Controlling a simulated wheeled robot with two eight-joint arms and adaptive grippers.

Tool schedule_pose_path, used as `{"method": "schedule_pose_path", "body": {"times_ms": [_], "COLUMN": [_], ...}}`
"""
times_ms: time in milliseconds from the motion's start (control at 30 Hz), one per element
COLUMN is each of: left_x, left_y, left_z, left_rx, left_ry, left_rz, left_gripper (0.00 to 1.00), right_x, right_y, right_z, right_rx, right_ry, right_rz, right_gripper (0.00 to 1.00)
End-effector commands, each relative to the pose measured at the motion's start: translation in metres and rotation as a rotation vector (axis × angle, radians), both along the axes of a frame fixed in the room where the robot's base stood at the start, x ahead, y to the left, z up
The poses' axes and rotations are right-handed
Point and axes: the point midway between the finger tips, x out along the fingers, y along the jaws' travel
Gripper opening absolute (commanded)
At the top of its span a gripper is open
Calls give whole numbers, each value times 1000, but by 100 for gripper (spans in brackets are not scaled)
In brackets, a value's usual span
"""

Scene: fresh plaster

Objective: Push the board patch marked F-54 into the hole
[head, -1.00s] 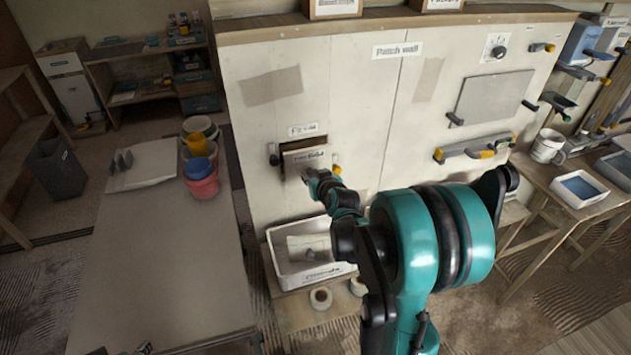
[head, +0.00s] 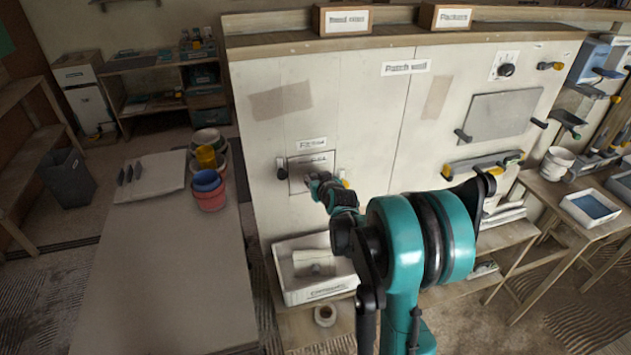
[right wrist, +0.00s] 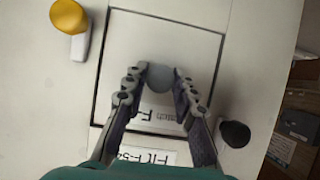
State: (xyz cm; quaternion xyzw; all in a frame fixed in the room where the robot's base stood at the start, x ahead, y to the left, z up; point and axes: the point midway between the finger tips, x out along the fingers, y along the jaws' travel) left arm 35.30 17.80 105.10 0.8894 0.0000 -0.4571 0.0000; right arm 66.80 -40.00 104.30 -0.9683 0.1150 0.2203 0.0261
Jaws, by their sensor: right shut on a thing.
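The board patch (head: 307,162) is a pale square plate in the patch wall (head: 350,110), under a small wall label. In the right wrist view the patch (right wrist: 160,35) lies inside the square hole's outline, with a thin dark gap around it. Its printed label is partly covered; the wall label (right wrist: 148,155) below reads "Fit F-54". My right gripper (head: 316,182) is at the patch. In the right wrist view my right gripper (right wrist: 158,80) is shut on the patch's round grey knob (right wrist: 160,77). Whether the patch is fully flush cannot be told. My left gripper is not in view.
A yellow-tipped clip (right wrist: 70,16) and a dark knob (right wrist: 235,134) flank the hole. A white bin (head: 316,285) stands below it. A long table (head: 165,270) with stacked pots (head: 208,190) is at left. A grey panel (head: 500,112) is on the wall at right.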

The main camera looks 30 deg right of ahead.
Motion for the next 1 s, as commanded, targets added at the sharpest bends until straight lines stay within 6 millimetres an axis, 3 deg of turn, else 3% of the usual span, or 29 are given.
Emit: {"method": "schedule_pose_path", "body": {"times_ms": [600,633,700,933,1000], "left_x": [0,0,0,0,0], "left_y": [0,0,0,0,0], "left_z": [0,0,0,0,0], "left_rx": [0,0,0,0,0], "left_ry": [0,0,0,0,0], "left_rz": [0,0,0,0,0], "left_gripper": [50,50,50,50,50], "right_x": [2,2,2,1,1], "right_y": [0,0,0,0,0], "right_z": [1,1,1,1,0], "right_rx": [0,0,0,0,0], "right_ry": [-3,-3,-3,-2,-1], "right_rz": [0,0,0,0,0], "right_gripper": [1,29,47,51,61]}}
